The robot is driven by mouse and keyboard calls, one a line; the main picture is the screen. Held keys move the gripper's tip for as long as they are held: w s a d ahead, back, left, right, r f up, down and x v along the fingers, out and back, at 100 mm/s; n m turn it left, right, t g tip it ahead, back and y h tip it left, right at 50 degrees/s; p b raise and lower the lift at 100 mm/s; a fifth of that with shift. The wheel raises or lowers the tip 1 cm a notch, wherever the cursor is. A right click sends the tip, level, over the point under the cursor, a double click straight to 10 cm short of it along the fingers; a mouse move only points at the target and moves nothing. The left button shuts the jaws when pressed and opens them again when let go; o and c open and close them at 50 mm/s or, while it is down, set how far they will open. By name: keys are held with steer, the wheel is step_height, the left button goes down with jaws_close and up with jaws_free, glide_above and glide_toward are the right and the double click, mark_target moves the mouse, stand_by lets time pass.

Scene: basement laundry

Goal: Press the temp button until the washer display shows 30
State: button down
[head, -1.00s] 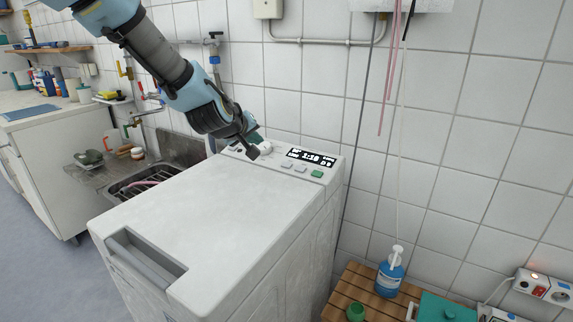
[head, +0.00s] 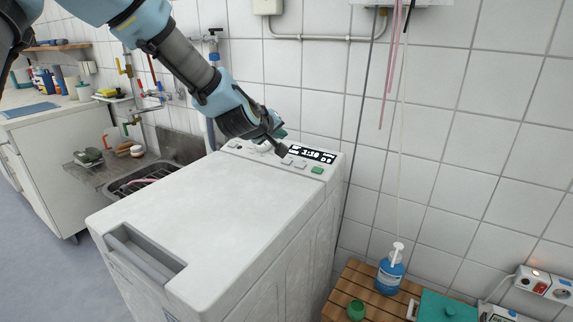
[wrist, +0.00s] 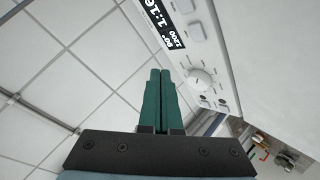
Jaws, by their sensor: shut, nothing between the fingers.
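The white washer (head: 190,205) has a sloped control panel at its back edge. Its lit black display (head: 313,155) also shows in the wrist view (wrist: 165,22), sideways and cut off, with what looks like 90°, 1200 and a time. Two pale buttons sit below the display: the left one (head: 286,162) and the right one (head: 300,165). Their labels are not readable. A green button (head: 317,171) is farther right. A round dial (wrist: 201,79) is to the left of the buttons. My gripper (head: 282,151) is shut and empty, its tips close to the left pale button; contact cannot be told.
A tiled wall stands right behind the washer. A sink (head: 140,180) with a rack is to the left. A wooden slatted stand (head: 343,294) at the right holds a blue pump bottle (head: 390,273) and a green cup (head: 356,309). The washer's top is clear.

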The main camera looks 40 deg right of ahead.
mark_target(290, 158)
steer(key=f+b, duration=0.1)
steer(key=f, duration=0.1)
steer(key=d+f+b, duration=0.1)
steer(key=f, duration=0.1)
steer(key=f+b, duration=0.1)
steer(key=f, duration=0.1)
steer(key=shift+w+d+f+b, duration=0.2)
steer(key=shift+w+d+b, duration=0.1)
steer(key=shift+d, duration=0.1)
stand_by(1.7)
steer(key=shift+d+f+b, duration=0.1)
steer(key=shift+f+b, duration=0.3)
steer(key=shift+d+f+b, duration=0.1)
steer(key=shift+f+b, duration=0.25)
stand_by(0.5)
stand_by(0.4)
steer(key=shift+a+r+p, duration=0.25)
steer(key=shift+r+p, duration=0.1)
steer(key=shift+r, duration=0.4)
steer(key=shift+s+a+r+p, duration=0.15)
steer(key=shift+r+p, duration=0.25)
steer(key=shift+r, duration=0.4)
steer(key=shift+a+r+p, duration=0.3)
steer(key=shift+r+p, duration=0.15)
steer(key=shift+r, duration=0.4)
steer(key=shift+s+a+r+p, duration=0.15)
steer(key=shift+r+p, duration=0.25)
steer(key=shift+r, duration=0.4)
steer(key=shift+w, duration=0.1)
